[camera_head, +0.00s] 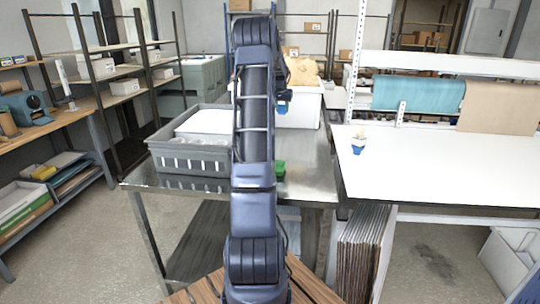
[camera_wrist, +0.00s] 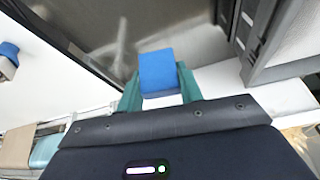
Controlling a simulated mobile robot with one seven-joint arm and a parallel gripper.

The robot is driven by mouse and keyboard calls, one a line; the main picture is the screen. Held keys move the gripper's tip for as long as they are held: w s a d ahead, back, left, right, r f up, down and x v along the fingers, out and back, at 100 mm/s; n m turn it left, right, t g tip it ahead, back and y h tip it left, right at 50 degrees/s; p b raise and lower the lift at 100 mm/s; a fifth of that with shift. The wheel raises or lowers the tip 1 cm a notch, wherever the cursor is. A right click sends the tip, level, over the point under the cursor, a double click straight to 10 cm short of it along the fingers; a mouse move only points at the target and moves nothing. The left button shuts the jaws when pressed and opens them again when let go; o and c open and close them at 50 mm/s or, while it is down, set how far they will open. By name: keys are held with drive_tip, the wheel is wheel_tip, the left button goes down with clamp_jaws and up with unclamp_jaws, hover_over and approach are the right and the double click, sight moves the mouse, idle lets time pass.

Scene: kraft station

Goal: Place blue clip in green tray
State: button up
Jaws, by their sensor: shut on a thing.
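My gripper (camera_wrist: 157,80) is shut on a blue block (camera_wrist: 158,66), which I take for the blue clip. The block sits between its two teal fingers in the wrist view. In the head view the blue block (camera_head: 284,106) shows small beside my arm, in front of the white bin. A small green thing (camera_head: 280,170) lies on the steel table just right of my arm in the head view. My arm hides part of it, so I cannot tell if it is the green tray. No green tray shows clearly in the wrist view.
A grey crate (camera_head: 190,160) stands left of my arm on the steel table (camera_head: 310,175). A white bin (camera_head: 306,110) with brown paper stands behind. The white bench (camera_head: 440,170) at right holds a small blue-and-white object (camera_head: 358,141). The steel table's right part is mostly clear.

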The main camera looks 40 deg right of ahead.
drive_tip(key=s+a+m+g, duration=0.1)
drive_tip(key=s+a, duration=0.5)
drive_tip(key=a, duration=0.4)
drive_tip(key=s+a+m, duration=0.2)
drive_tip(key=s+a, duration=0.4)
drive_tip(key=a, duration=0.4)
wheel_tip(320, 180, down, 20)
drive_tip(key=shift+s+d, duration=0.1)
drive_tip(key=shift+f, duration=0.15)
drive_tip(key=o, duration=1)
drive_tip(key=shift+c, duration=0.2)
